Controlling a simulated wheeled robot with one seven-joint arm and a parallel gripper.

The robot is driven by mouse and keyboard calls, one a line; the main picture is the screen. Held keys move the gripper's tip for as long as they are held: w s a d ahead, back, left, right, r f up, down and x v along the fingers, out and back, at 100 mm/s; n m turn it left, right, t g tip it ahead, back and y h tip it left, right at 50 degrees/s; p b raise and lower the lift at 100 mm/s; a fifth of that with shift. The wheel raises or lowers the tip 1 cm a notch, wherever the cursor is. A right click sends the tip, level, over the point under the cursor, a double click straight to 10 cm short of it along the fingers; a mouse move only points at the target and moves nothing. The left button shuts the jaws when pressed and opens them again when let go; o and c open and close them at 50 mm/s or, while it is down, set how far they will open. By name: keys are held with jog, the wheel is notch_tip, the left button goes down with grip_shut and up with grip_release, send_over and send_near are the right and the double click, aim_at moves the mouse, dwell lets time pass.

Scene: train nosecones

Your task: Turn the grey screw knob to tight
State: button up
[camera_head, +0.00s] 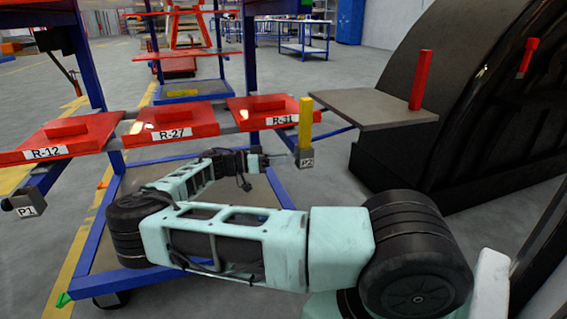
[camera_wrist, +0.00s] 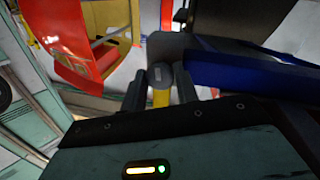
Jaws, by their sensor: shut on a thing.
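The grey screw knob (camera_wrist: 160,72) shows in the wrist view as a rounded grey piece between the two fingers of my gripper (camera_wrist: 161,90). My gripper is shut on it. A yellow strip (camera_wrist: 161,98) shows just below the knob between the fingers. In the head view my gripper (camera_head: 287,161) reaches the left side of a small grey block marked P2 (camera_head: 306,161). A yellow bar (camera_head: 305,118) stands upright in that block. The knob itself is too small to make out there, and its turn angle cannot be told.
Red trays R-12 (camera_head: 62,139), R-27 (camera_head: 172,124) and R-31 (camera_head: 262,111) line the blue-framed cart. A grey block marked P1 (camera_head: 27,206) sits at its left end. A grey plate (camera_head: 372,108) with a red bar (camera_head: 420,80) and a dark curved shell (camera_head: 450,90) stand right.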

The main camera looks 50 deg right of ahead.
jog(key=shift+a+m, duration=0.1)
jog(key=shift+m, duration=0.6)
jog(key=o, duration=0.9)
jog(key=shift+o, duration=0.2)
jog(key=p+v, duration=0.3)
jog(key=v, duration=1.4)
jog(key=shift+a+r, duration=0.15)
jog(key=shift+r, duration=0.05)
jog(key=shift+w, duration=0.1)
